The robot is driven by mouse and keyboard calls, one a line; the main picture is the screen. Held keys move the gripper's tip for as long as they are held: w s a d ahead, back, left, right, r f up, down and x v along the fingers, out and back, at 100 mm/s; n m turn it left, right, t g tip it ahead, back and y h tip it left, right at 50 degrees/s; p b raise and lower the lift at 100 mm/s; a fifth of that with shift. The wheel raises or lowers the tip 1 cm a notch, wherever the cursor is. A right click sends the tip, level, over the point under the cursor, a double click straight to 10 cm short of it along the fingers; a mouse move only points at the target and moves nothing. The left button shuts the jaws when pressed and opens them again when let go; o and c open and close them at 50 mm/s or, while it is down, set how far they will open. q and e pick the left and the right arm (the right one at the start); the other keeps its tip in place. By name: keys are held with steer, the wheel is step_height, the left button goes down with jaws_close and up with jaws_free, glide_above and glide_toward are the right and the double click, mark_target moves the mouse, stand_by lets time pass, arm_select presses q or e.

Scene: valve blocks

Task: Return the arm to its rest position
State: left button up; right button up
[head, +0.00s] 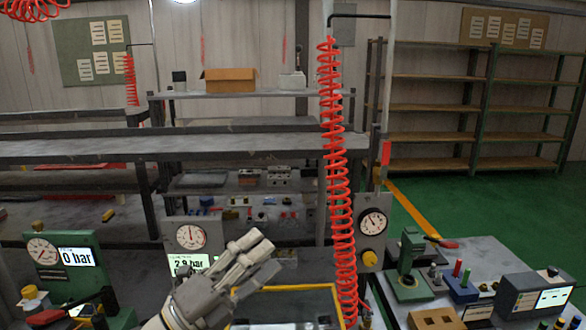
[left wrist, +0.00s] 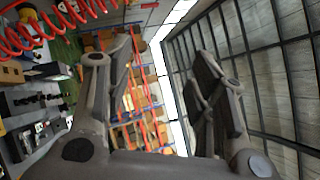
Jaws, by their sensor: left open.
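My left gripper (head: 250,258) is raised over the front of the workbench in the head view, pointing up and to the right. Its two fingers are apart with nothing between them. In the left wrist view the open fingers (left wrist: 165,90) frame distant shelving and a window wall. My right gripper is not in view. Behind the left gripper stands a gauge panel with a 2.9 bar display (head: 188,262), which the gripper partly covers. A yellow-edged tray (head: 300,288) lies beside and below the gripper, partly hidden by it.
A red coiled hose (head: 338,180) hangs close to the right of my left gripper. A green 0 bar gauge unit (head: 68,257) stands at the left. A green press (head: 408,265) and a display box (head: 535,297) stand on the right bench. Green floor (head: 480,205) is clear behind.

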arm_select(q)
steer(key=s+a+f+n+y, duration=0.2)
steer(key=a+f+n+y, duration=0.65)
steer(key=f+n, duration=0.35)
steer(key=s+a+f+n+y, duration=0.3)
steer(key=a+f+n+y, duration=0.4)
steer(key=f+n+y, duration=0.45)
steer(key=s+f+n+g+h, duration=0.1)
steer(key=s+f+n+g, duration=0.35)
steer(key=s, duration=0.65)
steer(key=s+f+n+g+h, duration=0.2)
steer(key=s+f+g, duration=0.3)
steer(key=s+f, duration=0.4)
step_height(320, 180, down, 30)
steer(key=s+d+g+b, duration=0.1)
steer(key=s+g+b, duration=0.15)
steer(key=b, duration=0.25)
steer(key=s+a+f+b, duration=0.1)
steer(key=s+f+b, duration=0.1)
steer(key=s+f, duration=0.6)
steer(key=s+a+f+b, duration=0.2)
steer(key=s+f+b, duration=0.1)
steer(key=s+f, duration=0.6)
step_height(320, 180, down, 5)
steer(key=shift+s+r+m+g, duration=0.15)
steer(key=shift+s+m+g, duration=0.15)
steer(key=shift+m, duration=0.1)
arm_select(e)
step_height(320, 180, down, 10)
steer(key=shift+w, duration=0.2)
